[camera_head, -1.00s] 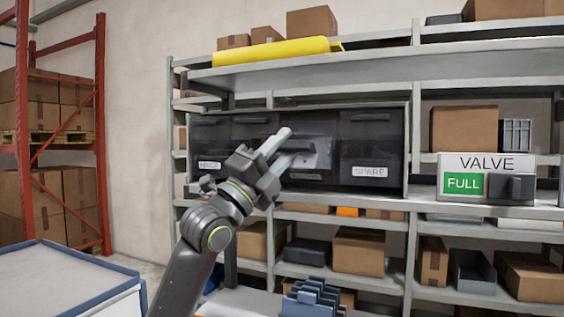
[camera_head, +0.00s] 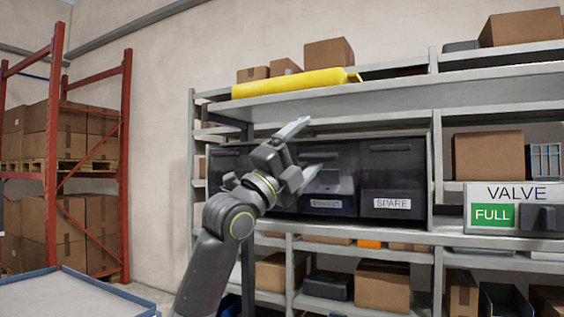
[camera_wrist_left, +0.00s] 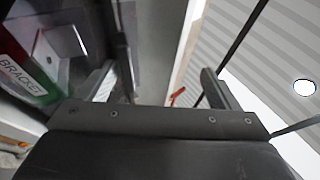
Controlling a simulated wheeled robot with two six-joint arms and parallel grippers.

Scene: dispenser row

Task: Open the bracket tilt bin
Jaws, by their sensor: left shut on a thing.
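The bracket tilt bin (camera_head: 338,182) is a dark see-through bin in the shelf row, left of the SPARE bin, with a white BRACKET label on its lower front. My left gripper (camera_head: 304,150) is at its upper front, one finger above the other, partly covering it. The left gripper (camera_wrist_left: 160,88) also shows in the left wrist view, its fingers apart around the dark upper edge of the bin, shut on it. The BRACKET label (camera_wrist_left: 24,78) and a pale plate (camera_wrist_left: 64,38) show at left there. How far the bin is tilted is hard to tell. My right gripper is out of view.
The SPARE bin (camera_head: 393,180) is right beside it. A VALVE sign with a green FULL panel (camera_head: 493,214) stands further right on the shelf. A red rack (camera_head: 125,150) with boxes stands at left.

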